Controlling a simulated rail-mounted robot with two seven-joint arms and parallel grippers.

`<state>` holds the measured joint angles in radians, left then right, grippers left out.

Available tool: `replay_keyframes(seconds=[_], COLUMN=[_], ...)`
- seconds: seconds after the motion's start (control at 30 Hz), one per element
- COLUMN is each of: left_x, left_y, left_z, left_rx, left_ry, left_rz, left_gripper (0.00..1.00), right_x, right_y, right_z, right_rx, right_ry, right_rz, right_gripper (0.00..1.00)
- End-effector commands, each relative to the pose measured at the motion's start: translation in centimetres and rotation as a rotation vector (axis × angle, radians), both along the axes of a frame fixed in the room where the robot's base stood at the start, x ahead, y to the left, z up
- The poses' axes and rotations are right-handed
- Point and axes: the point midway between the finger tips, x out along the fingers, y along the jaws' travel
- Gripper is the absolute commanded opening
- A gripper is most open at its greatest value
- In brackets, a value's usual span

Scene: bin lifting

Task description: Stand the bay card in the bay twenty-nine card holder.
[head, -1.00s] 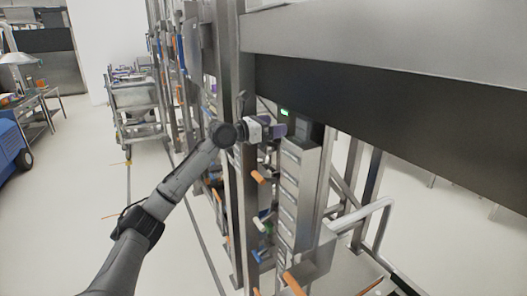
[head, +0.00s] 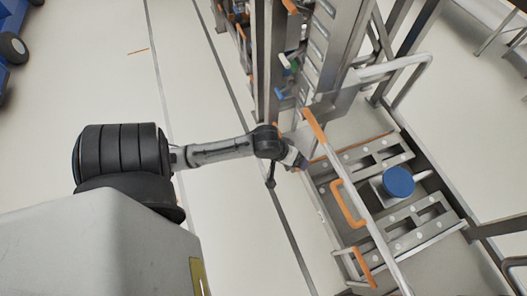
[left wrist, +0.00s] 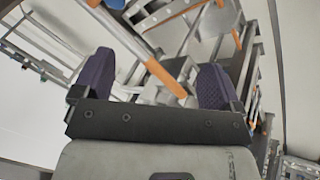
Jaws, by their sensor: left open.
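My left gripper (head: 297,160) is at the end of the arm coming in from the left, beside the metal frame and above the low platform. In the left wrist view its two purple fingers (left wrist: 155,80) are spread apart and nothing is held. An orange grip (left wrist: 165,78) on a metal bar shows in the gap between them; I cannot tell how far beyond the fingertips it is. I cannot make out the bay card or the bay twenty-nine card holder in either view. My right gripper is not in view.
A metal platform (head: 345,160) with slotted plates and a blue disc (head: 398,181) stands right of the gripper. A rail with orange grips (head: 348,204) runs along its near side. A steel upright (head: 267,60) stands behind the gripper.

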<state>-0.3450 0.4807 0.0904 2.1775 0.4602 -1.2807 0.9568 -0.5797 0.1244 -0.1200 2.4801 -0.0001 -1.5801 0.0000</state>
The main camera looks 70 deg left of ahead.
Motion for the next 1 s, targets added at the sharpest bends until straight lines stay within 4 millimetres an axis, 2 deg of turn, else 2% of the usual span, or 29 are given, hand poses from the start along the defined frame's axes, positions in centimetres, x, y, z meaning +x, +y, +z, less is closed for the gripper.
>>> replay_keyframes(seconds=[0.03, 0.1, 0.2, 0.33, 0.57, 1.0], left_x=[-2.3, -4.8, -7.9, -10.7, -13.0, -13.2], left_y=[-2.7, -5.4, -8.5, -11.1, -13.0, -13.1], left_z=[-0.8, -1.3, -1.3, -0.6, 0.3, 0.6], left_rx=[0.058, 0.147, 0.250, 0.339, 0.411, 0.420], left_ry=[0.028, 0.059, 0.094, 0.124, 0.152, 0.154], left_rz=[-0.119, -0.281, -0.478, -0.663, -0.822, -0.841], left_gripper=[0.91, 0.91, 0.91, 0.91, 0.91, 0.91], right_x=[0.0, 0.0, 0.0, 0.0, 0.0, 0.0], right_y=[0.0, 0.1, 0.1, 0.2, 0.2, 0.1], right_z=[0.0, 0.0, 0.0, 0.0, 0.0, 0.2], right_rx=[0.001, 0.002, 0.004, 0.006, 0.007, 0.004], right_ry=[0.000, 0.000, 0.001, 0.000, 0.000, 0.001], right_rz=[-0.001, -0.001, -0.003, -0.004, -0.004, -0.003], right_gripper=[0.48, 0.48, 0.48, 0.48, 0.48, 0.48])
